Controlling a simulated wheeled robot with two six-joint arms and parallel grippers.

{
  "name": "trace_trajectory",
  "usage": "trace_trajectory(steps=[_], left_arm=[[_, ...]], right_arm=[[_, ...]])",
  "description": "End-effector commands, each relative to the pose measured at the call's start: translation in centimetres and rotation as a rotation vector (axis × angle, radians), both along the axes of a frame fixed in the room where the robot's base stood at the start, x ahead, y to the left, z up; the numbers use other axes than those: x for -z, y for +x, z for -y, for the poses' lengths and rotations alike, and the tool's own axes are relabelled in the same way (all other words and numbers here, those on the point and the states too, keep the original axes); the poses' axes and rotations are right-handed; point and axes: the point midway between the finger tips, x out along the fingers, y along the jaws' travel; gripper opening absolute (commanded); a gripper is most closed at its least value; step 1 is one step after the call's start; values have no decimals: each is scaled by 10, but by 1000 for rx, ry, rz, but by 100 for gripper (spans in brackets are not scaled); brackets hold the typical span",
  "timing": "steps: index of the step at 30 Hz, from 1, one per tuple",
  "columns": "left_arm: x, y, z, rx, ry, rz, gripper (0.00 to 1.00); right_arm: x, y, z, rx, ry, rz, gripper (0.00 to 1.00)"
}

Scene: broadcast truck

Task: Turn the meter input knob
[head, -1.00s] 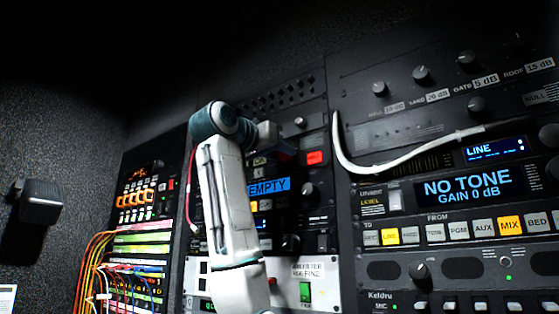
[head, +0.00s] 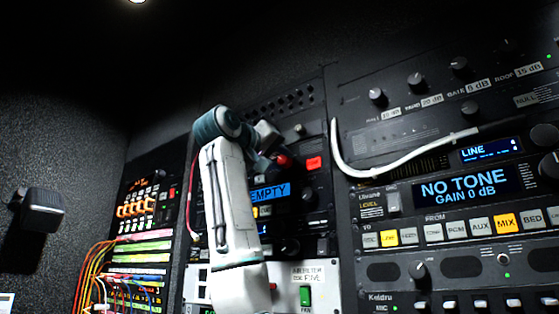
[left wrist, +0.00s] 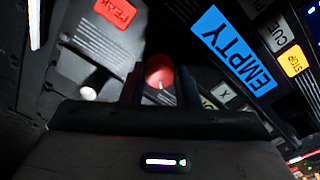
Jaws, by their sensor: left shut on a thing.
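A round red knob (left wrist: 160,70) sits between the two dark fingers of my left gripper (left wrist: 160,88) in the left wrist view, with a short pale mark near its lower edge. In the head view the red knob (head: 284,160) shows just beside the left gripper (head: 276,157), on the middle rack. The left gripper is shut on this knob. No label naming it as the meter input is readable. The gripper and arm hide part of the panel around it. My right gripper is not in view.
A lit red button (head: 314,163) and a blue EMPTY display (head: 269,192) are close to the gripper. A white cable (head: 390,165) loops across the right rack. Orange cables (head: 88,262) hang at the left. A dark box (head: 42,210) juts from the left wall.

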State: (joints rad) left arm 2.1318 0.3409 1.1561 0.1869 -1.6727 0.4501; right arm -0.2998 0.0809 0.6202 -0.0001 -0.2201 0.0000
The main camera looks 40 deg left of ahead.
Motion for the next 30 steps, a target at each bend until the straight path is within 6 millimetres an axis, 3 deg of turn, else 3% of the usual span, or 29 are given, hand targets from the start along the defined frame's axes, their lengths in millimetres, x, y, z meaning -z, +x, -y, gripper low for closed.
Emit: trace_trajectory(steps=[10, 11, 13, 14, 23, 30], left_arm=[[-2, -1, 0, -1, -1, 5, 5], [-2, -1, 0, -1, -2, 5, 34], [-2, -1, 0, -1, -2, 5, 48], [-1, -1, 0, -1, -1, 5, 50], [0, -2, 0, 0, -1, 2, 50], [5, -37, 4, 1, 0, 6, 50]], right_arm=[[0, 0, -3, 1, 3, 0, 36], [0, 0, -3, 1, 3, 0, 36], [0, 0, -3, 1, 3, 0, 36], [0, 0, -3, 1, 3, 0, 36], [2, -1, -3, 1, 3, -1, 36], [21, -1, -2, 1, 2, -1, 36]])
